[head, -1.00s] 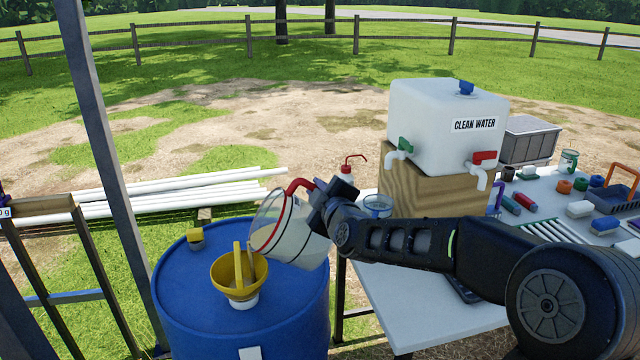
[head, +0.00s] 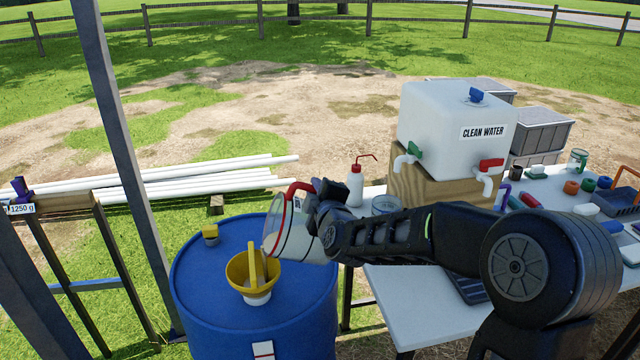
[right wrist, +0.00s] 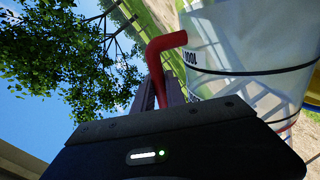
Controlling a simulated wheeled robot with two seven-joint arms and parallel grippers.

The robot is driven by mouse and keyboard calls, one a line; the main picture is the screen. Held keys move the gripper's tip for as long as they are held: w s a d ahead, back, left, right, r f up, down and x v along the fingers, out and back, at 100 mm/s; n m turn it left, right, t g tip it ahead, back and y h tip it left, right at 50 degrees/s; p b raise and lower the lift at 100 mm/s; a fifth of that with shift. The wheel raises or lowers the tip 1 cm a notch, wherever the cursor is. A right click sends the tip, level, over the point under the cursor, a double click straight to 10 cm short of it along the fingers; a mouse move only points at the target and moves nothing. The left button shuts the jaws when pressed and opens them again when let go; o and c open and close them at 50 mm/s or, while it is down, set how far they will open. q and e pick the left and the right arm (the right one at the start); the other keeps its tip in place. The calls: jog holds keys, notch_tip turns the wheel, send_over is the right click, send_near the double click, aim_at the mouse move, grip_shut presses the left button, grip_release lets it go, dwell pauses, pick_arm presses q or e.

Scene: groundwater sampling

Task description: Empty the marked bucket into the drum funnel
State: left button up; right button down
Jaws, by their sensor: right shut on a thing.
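The marked bucket (head: 296,238), clear with dark bands and a red handle (head: 298,187), is tipped far over with its mouth to the left. Its rim is just above and right of the yellow funnel (head: 240,275), which stands on the blue drum (head: 205,315). My right gripper (head: 322,190) is shut on the red handle and holds the bucket up. In the right wrist view the handle (right wrist: 163,62) runs between the fingers, beside the bucket's marked wall (right wrist: 235,65). I cannot tell whether liquid is flowing or how much is inside. My left gripper is out of view.
A yellow cap (head: 210,235) sits on the drum behind the funnel. A grey post (head: 125,170) stands left of the drum. To the right, the table (head: 400,285) holds a wash bottle (head: 356,185), the clean water tank (head: 450,130) on a wooden block, and small items.

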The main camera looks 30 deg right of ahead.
jog(key=shift+w+a+r+n+p, duration=0.25)
jog(key=shift+a+r+n+p, duration=0.35)
jog(key=shift+p, duration=0.9)
jog(key=shift+w+a+r+n+p, duration=0.25)
jog(key=shift+a+r+p, duration=0.5)
jog(key=shift+p, duration=0.75)
jog(key=shift+a, duration=0.4)
jog(key=shift+w+a+r+n+h+p, duration=0.2)
jog(key=shift+a+r+n+h+p, duration=0.1)
jog(key=shift+a+n+p, duration=0.2)
jog(key=shift+w+a, duration=0.1)
jog(key=shift+a, duration=0.2)
jog(key=w+a+r+n+h, duration=0.1)
jog(key=w+a+r+n, duration=0.1)
jog(key=a, duration=0.5)
jog(key=shift+r+n+g, duration=0.3)
jog(key=shift+r+n, duration=0.05)
jog(key=shift+n, duration=0.5)
